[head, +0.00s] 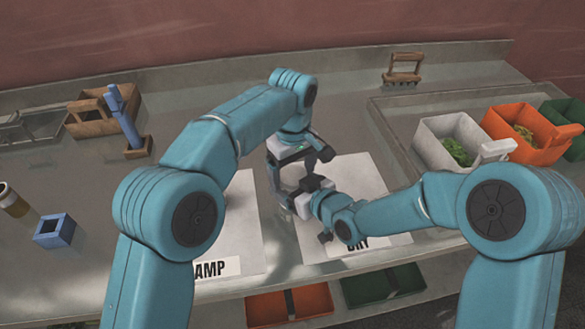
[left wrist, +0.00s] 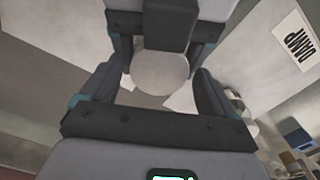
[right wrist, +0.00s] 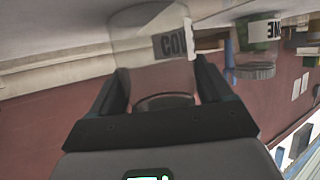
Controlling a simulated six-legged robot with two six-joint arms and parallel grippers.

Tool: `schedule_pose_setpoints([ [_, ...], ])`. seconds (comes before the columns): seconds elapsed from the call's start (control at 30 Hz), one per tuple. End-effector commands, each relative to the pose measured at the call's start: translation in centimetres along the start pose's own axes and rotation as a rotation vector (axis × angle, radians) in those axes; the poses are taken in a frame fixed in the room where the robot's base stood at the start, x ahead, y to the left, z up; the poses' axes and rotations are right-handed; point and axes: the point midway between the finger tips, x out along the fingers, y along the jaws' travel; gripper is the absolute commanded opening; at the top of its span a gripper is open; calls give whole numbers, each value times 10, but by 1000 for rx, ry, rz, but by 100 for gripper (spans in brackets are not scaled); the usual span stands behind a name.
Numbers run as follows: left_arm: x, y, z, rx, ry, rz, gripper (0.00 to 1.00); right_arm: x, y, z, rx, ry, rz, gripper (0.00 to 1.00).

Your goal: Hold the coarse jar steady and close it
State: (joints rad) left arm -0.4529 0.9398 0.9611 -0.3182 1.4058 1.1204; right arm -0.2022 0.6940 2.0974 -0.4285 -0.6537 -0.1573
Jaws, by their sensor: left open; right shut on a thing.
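The coarse jar (right wrist: 150,45) is clear and carries a label whose visible letters begin "CO". It fills the middle of the right wrist view, between the fingers of my right gripper (right wrist: 165,92), which is shut on it. A dark ring (right wrist: 165,102) shows at the end of the jar nearer that gripper. My left gripper (left wrist: 155,85) is open, with a pale round disc (left wrist: 160,72) between its fingers; I cannot tell if this is a lid or the jar's top. In the head view both grippers meet over the DRY sheet, and my arms mostly hide the jar.
A second jar (right wrist: 257,45) with green contents stands nearby. The DRY sheet (head: 350,180) and DAMP sheet (head: 245,220) lie on the counter. A grey bin (head: 435,132) and orange bin (head: 510,130) hold leaves at the right. A blue tool (head: 123,115) stands at the left.

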Motion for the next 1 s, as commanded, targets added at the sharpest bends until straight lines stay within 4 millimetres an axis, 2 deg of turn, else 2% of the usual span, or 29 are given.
schedule_pose_setpoints([
  [0.03,0,0,0,0,0,0,88,0,0,0,0,1,0,0],
  [0.2,0,0,0,0,0,0,33,0,0,0,0,1,0,0],
  [0.23,0,0,0,0,0,0,30,0,0,0,0,1,1,0],
  [0.47,0,0,0,62,0,-1,30,0,0,0,1,1,1,0],
  [0.7,0,0,0,461,-1,-1,30,0,1,0,1,1,2,0],
  [0.8,0,0,0,547,-1,-1,30,0,1,0,1,1,2,0],
  [1.0,0,0,0,566,-1,-2,30,0,1,0,2,1,2,0],
])
